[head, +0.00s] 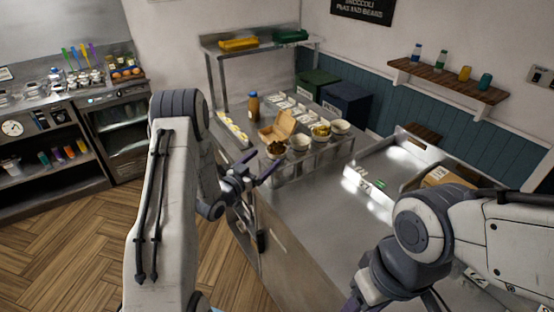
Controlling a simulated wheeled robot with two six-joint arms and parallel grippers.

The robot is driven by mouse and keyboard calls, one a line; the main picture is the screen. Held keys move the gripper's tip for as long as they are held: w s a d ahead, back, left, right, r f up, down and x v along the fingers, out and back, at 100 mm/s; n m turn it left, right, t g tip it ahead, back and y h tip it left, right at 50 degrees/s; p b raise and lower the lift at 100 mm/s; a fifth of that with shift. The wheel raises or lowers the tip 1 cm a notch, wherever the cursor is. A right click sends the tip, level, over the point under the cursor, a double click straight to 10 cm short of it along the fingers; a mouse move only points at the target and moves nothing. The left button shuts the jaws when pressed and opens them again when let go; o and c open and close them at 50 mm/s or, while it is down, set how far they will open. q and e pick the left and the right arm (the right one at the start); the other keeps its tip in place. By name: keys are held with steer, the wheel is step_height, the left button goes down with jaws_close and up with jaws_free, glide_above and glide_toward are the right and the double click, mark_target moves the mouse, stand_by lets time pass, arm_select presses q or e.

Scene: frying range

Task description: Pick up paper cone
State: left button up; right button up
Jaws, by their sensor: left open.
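I cannot make out a paper cone for certain. Several pale round containers stand grouped on the steel counter, among them a white one (299,143) and one with dark contents (276,150). An open brown cardboard box (279,127) is just behind them. My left gripper (257,168) is open and empty, in front of the counter's near left corner, apart from the containers. My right gripper (359,301) is at the bottom edge, partly cut off and partly hidden by its own arm, so its jaws are unclear.
A brown bottle (254,107) stands at the counter's back left, beside rows of small trays (290,105). A raised steel shelf (262,47) holds yellow and green items. The steel worktop (310,210) between my arms is mostly bare. Dark bins (346,102) stand behind.

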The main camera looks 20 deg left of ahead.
mark_target(282, 146)
arm_select(q)
steer(key=shift+x, duration=1.05)
steer(key=p+x, duration=0.1)
steer(key=x, duration=0.1)
steer(key=p+x, duration=0.2)
steer(key=shift+s+d, duration=0.15)
steer(key=shift+d, duration=0.1)
steer(key=shift+w+d+f+p, duration=0.1)
steer(key=shift+w+p, duration=0.1)
steer(key=shift+w, duration=0.15)
steer(key=shift+w+f+p, duration=0.1)
steer(key=shift+w+p, duration=0.05)
steer(key=shift+w, duration=0.2)
steer(key=shift+c, duration=0.3)
jaws_close()
